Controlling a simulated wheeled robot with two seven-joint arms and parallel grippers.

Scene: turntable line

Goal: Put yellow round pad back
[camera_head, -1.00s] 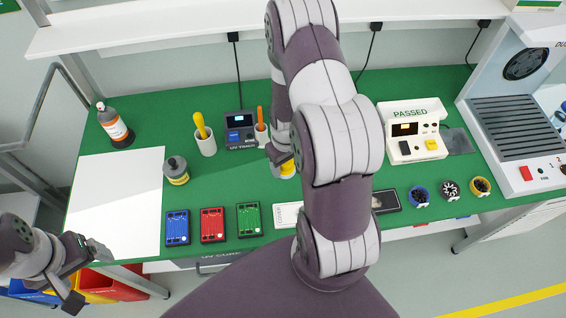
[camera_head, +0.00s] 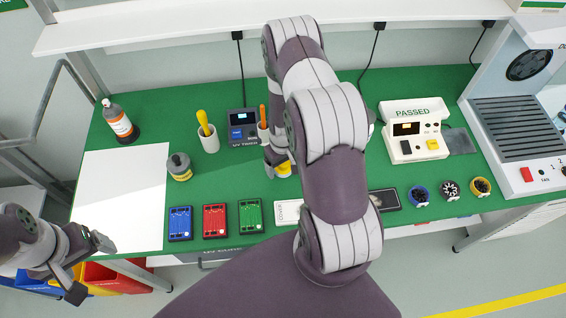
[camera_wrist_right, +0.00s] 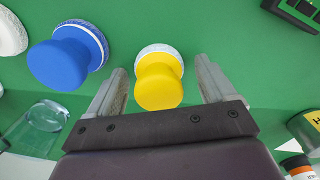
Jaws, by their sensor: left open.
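The yellow round pad (camera_wrist_right: 160,82) has a knob-like yellow grip and a pale textured base. In the right wrist view it lies between the two fingers of my right gripper (camera_wrist_right: 160,75), with a visible gap on each side. The right gripper is open and low over the green bench. In the head view the yellow pad (camera_head: 284,169) shows partly below the right gripper, and my right arm hides much around it. My left gripper (camera_head: 90,268) is open and empty at the lower left, off the front edge of the bench.
A blue round pad (camera_wrist_right: 70,57) and a clear glass (camera_wrist_right: 38,130) stand left of the yellow pad in the right wrist view. In the head view, a UV timer (camera_head: 241,127), a cup with a yellow-handled tool (camera_head: 209,141) and a dark-capped jar (camera_head: 179,167) stand nearby.

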